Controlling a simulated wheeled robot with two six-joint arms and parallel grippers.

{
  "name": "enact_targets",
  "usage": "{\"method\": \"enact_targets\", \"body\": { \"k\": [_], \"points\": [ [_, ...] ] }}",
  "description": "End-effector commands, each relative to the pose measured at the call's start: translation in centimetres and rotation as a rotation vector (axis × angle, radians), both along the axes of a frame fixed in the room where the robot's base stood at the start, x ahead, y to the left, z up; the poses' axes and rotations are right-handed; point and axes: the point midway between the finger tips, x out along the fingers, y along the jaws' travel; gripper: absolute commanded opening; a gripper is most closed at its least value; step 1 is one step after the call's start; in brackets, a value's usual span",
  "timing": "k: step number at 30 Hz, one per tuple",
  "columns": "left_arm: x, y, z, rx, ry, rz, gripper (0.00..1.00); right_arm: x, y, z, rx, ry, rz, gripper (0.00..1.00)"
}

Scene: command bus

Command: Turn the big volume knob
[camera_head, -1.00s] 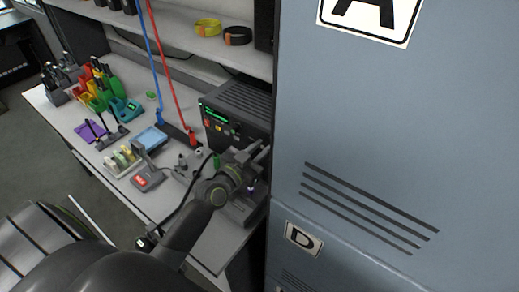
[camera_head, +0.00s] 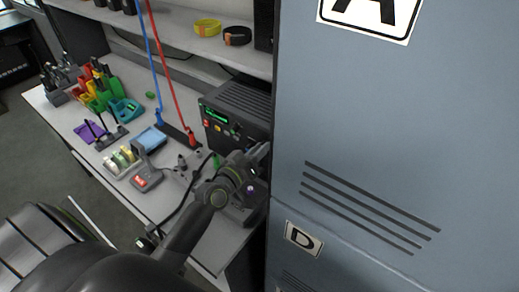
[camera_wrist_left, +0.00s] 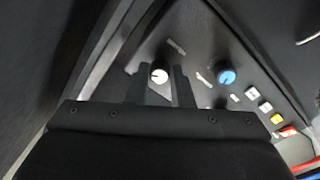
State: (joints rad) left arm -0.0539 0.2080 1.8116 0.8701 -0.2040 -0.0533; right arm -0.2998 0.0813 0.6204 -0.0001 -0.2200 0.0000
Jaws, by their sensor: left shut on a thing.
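My left gripper (camera_head: 259,156) reaches the lower right of the front of the black radio unit (camera_head: 240,98), beside the cabinet. In the left wrist view, my left gripper (camera_wrist_left: 160,75) is shut on a knob with a white face (camera_wrist_left: 159,77). A finger lies on each side of it. The arm and gripper hide this knob in the head view. A blue-faced knob (camera_wrist_left: 227,77) sits apart to its right on the same dark panel. I cannot read any label naming the volume knob. My right gripper is not in view.
A tall blue-grey cabinet (camera_head: 390,140) stands close on the right of the gripper. White, yellow and red buttons line the panel's edge in the wrist view. The desk (camera_head: 165,202) holds a grey device with a red display (camera_head: 146,180), tape rolls and handheld radios.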

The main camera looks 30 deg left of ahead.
Motion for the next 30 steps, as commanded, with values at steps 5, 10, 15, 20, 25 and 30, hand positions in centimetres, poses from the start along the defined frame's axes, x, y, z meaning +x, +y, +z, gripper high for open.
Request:
{"method": "enact_targets", "body": {
  "k": [5, 10, 15, 20, 25, 30],
  "points": [
    [-0.02, 0.00, -0.04, -0.064, 0.009, 0.001, 0.00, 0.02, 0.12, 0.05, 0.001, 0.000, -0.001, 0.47],
    [-0.02, 0.00, -0.04, -0.093, 0.014, 0.000, 0.00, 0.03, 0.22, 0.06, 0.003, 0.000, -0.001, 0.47],
    [-0.02, 0.00, -0.06, -0.102, 0.015, 0.000, 0.00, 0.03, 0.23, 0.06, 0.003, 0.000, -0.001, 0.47],
    [-0.02, 0.00, -0.06, -0.101, 0.015, 0.000, 0.00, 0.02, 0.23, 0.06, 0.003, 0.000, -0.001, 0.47],
    [-0.02, 0.00, -0.06, -0.101, 0.015, 0.000, 0.29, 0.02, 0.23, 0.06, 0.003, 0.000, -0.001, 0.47],
    [-0.02, 0.00, -0.04, -0.100, 0.014, 0.000, 0.42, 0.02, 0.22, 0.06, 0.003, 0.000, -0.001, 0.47]
  ]
}}
